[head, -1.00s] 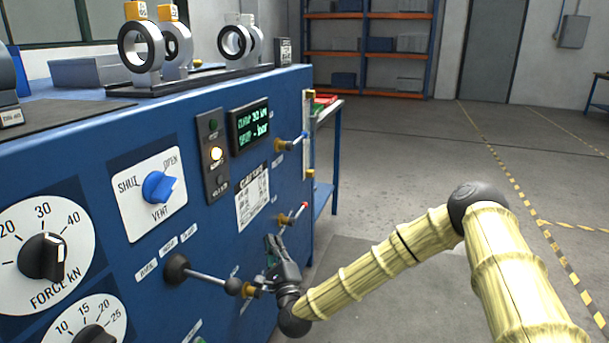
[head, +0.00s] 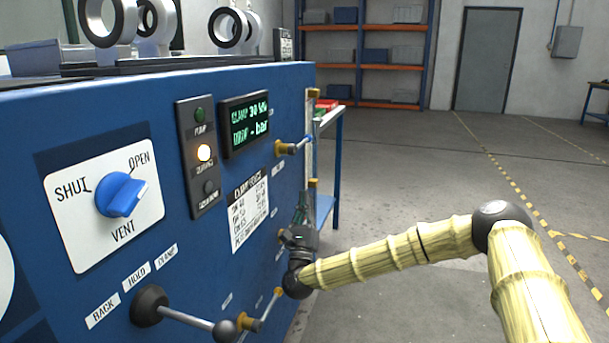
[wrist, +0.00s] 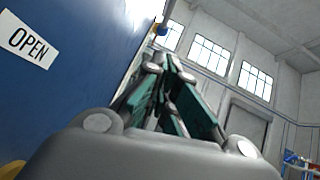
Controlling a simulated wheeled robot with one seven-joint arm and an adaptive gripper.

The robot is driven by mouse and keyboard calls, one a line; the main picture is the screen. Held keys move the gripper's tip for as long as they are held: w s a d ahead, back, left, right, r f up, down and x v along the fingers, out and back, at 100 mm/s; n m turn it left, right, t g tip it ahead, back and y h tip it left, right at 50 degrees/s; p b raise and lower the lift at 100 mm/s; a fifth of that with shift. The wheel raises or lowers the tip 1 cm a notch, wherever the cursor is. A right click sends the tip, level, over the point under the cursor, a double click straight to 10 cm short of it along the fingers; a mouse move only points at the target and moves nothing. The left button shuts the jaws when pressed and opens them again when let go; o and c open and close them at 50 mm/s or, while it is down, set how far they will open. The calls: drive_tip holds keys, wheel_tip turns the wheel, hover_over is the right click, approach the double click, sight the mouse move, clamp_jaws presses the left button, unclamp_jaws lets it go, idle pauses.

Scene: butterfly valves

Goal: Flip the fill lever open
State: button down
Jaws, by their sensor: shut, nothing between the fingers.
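Several small brass levers sit on the blue panel's right part; I cannot read which label says fill. The upper lever (head: 290,147) has a blue-tipped handle pointing right and slightly up. A middle brass lever (head: 282,236) is mostly hidden behind my gripper. A lower brass lever (head: 268,308) has its handle slanting up to the right. My gripper (head: 303,200) is shut and empty, pointing up beside the panel, below the upper lever. In the wrist view, the closed fingers (wrist: 165,75) point toward a blue tip on brass (wrist: 160,25); an OPEN label (wrist: 27,38) shows at left.
The blue panel (head: 110,290) fills the left. A blue bench (head: 338,165) stands behind. The floor at right is clear.

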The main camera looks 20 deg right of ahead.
sight(301, 144)
drive_tip(key=s+a+r+b+x, duration=0.1)
drive_tip(key=b+x, duration=0.3)
drive_tip(key=x, duration=0.8)
drive_tip(key=shift+a+r, duration=0.2)
drive_tip(key=shift+r, duration=0.45)
drive_tip(key=shift+s, duration=0.1)
drive_tip(key=shift+b, duration=0.35)
drive_tip(key=shift+r+t, duration=0.15)
drive_tip(key=shift+t, duration=0.15)
